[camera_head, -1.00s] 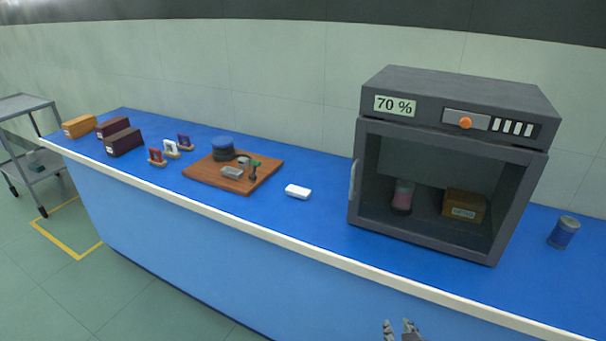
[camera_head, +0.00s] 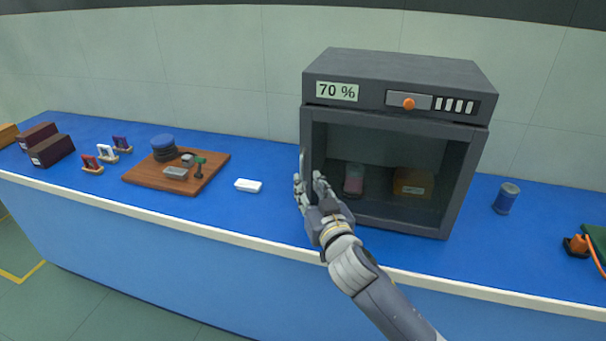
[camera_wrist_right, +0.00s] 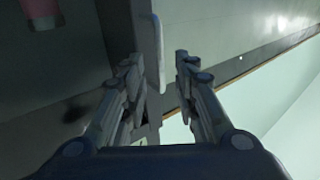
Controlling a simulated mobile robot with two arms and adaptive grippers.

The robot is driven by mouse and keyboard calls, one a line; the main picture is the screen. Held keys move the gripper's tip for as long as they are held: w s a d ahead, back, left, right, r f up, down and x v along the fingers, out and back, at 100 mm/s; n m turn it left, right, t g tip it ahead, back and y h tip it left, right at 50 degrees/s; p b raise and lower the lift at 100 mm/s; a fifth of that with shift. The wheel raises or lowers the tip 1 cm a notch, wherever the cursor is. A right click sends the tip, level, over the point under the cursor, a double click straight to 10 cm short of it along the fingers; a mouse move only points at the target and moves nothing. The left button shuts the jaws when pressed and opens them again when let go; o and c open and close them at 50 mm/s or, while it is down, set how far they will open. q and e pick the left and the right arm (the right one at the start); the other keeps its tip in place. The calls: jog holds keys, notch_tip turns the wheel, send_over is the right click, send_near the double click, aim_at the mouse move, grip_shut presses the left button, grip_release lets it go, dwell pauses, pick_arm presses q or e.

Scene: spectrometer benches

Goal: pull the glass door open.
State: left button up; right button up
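The dark grey cabinet (camera_head: 400,72) stands on the blue bench with its glass door (camera_head: 392,150) closed. Through the glass I see a pink-filled jar (camera_head: 354,180) and a brown box (camera_head: 412,183). The pale vertical handle (camera_head: 303,163) is on the door's left edge, its lower part hidden by my fingers. My right gripper (camera_head: 311,184) is open at the handle. In the right wrist view, the handle (camera_wrist_right: 158,55) runs down towards the gap between the open fingers (camera_wrist_right: 160,75); contact is not visible. My left gripper is not in view.
A white block (camera_head: 248,185) and a wooden board (camera_head: 150,180) with small items lie left of the cabinet. A blue can (camera_head: 506,198) stands to its right, with an orange plug (camera_head: 577,244) farther right. The bench's front edge (camera_head: 230,237) runs below the arm.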

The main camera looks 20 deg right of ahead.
aim_at(302, 174)
jog(key=shift+w, duration=2.2)
grip_shut()
